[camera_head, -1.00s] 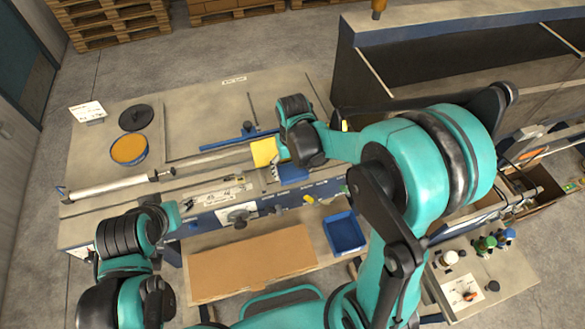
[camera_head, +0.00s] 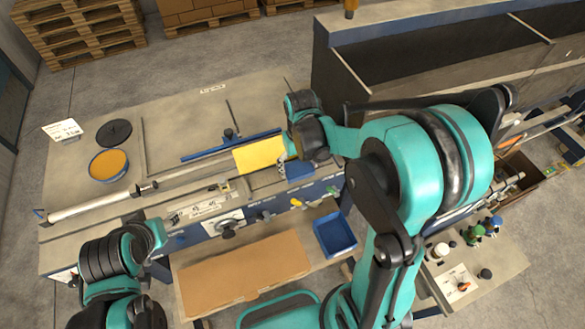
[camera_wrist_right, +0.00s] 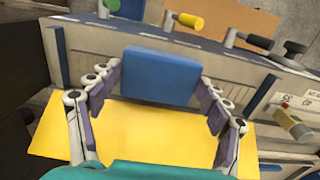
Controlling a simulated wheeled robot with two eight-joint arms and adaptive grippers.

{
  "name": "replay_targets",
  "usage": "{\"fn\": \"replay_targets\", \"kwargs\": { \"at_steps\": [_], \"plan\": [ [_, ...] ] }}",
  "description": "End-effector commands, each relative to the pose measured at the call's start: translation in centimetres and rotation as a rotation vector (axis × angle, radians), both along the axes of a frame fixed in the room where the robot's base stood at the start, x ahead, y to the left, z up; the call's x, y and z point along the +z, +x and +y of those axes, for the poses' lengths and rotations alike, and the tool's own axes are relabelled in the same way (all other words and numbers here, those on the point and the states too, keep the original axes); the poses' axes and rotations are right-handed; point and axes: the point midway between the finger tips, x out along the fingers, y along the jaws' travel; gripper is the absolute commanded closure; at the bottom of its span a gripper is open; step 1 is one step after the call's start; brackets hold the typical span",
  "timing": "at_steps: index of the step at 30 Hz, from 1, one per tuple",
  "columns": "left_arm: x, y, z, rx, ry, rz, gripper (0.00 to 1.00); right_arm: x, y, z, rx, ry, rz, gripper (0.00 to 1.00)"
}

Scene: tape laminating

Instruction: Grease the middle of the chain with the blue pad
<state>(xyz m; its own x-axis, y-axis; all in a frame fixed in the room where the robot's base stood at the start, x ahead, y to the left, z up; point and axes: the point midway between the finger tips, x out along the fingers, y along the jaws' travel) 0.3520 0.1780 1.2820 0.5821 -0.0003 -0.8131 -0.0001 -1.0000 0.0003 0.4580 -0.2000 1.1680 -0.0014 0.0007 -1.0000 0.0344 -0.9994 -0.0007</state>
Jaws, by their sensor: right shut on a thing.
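My right gripper (camera_head: 289,160) is over the right part of the machine bench, its fingers on either side of the blue pad (camera_wrist_right: 160,75). The pad also shows just right of the fingers in the head view (camera_head: 299,171). A yellow sheet or plate (camera_head: 260,154) lies left of the gripper and spreads beneath it in the right wrist view (camera_wrist_right: 75,135). A long rail (camera_head: 195,172) runs left from the yellow piece; I cannot make out chain links. My left gripper (camera_head: 157,236) is at the bench's front left; its fingers are unclear.
An orange-filled round tin (camera_head: 108,165) and a black lid (camera_head: 114,133) stand at the bench's back left. A blue tray (camera_head: 336,236) and a cardboard sheet (camera_head: 240,273) lie on the lower front shelf. Several bottles (camera_head: 473,234) stand at right.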

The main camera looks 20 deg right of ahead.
Motion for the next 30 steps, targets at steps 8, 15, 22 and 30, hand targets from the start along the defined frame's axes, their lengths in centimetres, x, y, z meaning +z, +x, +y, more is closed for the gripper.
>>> {"fn": "replay_targets", "kwargs": {
  "at_steps": [8, 15, 22, 30],
  "plan": [
    [-0.2, 0.0, 0.0, 0.000, 0.000, 0.000, 0.54, 0.0, 0.0, -1.4, -0.003, -0.002, 0.001, 0.46],
    [-0.4, 0.0, 0.0, 0.000, 0.000, 0.000, 0.54, 0.1, 0.1, -3.5, -0.003, -0.002, 0.001, 0.46],
    [-0.6, 0.0, 0.0, 0.000, 0.000, 0.000, 0.54, 0.1, 0.1, -3.2, 0.001, -0.002, 0.000, 0.46],
    [-1.1, 0.0, 0.0, 0.000, 0.000, 0.000, 0.54, -0.2, 0.0, -0.7, 0.003, -0.001, 0.000, 0.46]
  ]
}}
